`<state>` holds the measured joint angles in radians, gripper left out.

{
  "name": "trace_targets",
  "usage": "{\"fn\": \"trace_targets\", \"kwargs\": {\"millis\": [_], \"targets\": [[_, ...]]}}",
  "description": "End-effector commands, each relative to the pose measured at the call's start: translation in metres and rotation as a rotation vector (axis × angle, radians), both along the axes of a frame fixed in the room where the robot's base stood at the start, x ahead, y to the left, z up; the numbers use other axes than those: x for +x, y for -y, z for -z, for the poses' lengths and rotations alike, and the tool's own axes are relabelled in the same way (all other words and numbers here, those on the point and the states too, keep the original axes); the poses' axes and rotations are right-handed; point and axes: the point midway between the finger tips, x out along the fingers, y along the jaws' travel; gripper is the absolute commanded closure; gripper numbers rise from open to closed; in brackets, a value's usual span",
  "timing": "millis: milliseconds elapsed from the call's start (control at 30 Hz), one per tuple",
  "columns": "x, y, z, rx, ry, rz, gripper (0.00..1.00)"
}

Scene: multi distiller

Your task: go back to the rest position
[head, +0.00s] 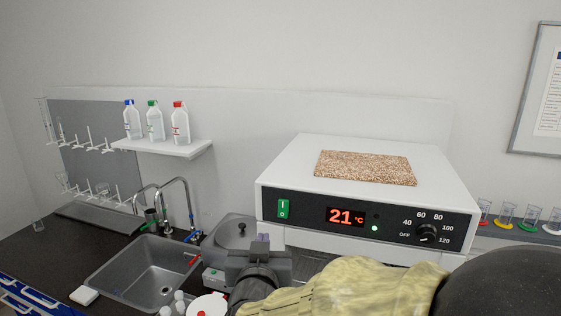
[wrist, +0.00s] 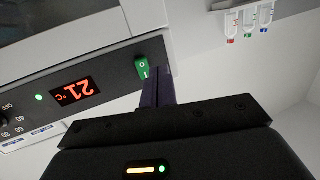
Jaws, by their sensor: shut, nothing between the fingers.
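My gripper (head: 260,243) is in front of the white heating device (head: 295,160), near the left end of its black front panel. In the wrist view, my gripper's fingers (wrist: 158,84) are together and empty, and their tips lie close to the green power switch (wrist: 142,68). I cannot tell whether they touch the panel. The switch also shows in the head view (head: 283,208). The display (head: 346,217) reads 21 °C and a green light is lit beside it. The knob (head: 428,233) is at the right of the panel.
A sink (head: 150,270) with taps lies at the left. A round grey device (head: 232,232) stands behind my gripper. A wall shelf (head: 165,146) holds three bottles. Small cylinders with coloured bases (head: 505,215) stand at the far right. A speckled slab (head: 365,167) lies on the heating device.

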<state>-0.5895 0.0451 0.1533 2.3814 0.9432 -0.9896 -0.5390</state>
Motion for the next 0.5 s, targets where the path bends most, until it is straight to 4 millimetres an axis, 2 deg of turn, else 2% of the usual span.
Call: {"fn": "trace_targets", "kwargs": {"millis": [100, 267, 367, 500], "targets": [[0.010, 0.015, 0.030, 0.003, -0.126, -0.072, 1.00], [0.008, 0.040, 0.076, 0.002, -0.336, -0.144, 1.00], [-0.002, 0.061, 0.106, -0.001, -0.486, -0.166, 1.00], [-0.029, 0.099, 0.146, -0.006, -0.713, -0.160, 1.00]]}}
